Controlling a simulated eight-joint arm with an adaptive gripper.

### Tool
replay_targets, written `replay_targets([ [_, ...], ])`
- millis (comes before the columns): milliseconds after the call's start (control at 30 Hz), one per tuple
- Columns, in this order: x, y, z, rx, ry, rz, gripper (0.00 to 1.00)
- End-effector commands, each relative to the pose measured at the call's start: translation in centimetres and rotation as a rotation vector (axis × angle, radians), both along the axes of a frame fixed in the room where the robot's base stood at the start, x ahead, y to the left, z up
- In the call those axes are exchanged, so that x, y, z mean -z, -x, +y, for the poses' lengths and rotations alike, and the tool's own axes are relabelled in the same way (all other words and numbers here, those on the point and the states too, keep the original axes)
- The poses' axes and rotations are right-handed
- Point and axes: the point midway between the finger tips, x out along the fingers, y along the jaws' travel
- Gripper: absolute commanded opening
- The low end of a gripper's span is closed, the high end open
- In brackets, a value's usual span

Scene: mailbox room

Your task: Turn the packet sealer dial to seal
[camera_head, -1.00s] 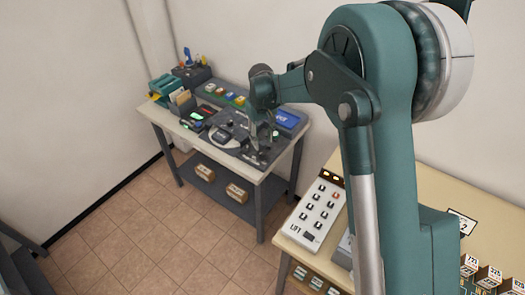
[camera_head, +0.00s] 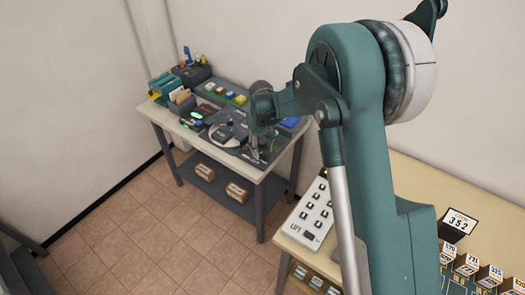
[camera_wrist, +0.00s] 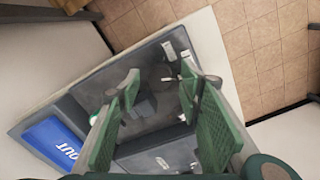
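My gripper (camera_head: 257,154) hangs over the right part of the far work table in the head view. In the wrist view its two green-padded fingers (camera_wrist: 160,82) are apart, with no object held. Below and between them is a dark grey panel (camera_wrist: 95,92) with a small dark raised part (camera_wrist: 145,106), which may be the packet sealer dial; I cannot tell for sure. Small white labels (camera_wrist: 168,50) sit near the panel's far corner, too small to read. In the head view my gripper and wrist hide this part of the table.
The far table (camera_head: 162,118) also holds a round light-grey device (camera_head: 223,135), coloured buttons (camera_head: 225,95) and teal trays (camera_head: 163,84). A nearer table carries a white button box (camera_head: 311,215).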

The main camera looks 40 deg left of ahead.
Motion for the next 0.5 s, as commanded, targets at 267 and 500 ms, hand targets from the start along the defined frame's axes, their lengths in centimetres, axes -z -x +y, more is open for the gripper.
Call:
replay_targets([
  [267, 0.80, 0.00, -0.02, 0.000, 0.000, 0.000, 0.36],
  [500, 0.79, -0.01, -0.01, 0.000, 0.000, 0.000, 0.28],
])
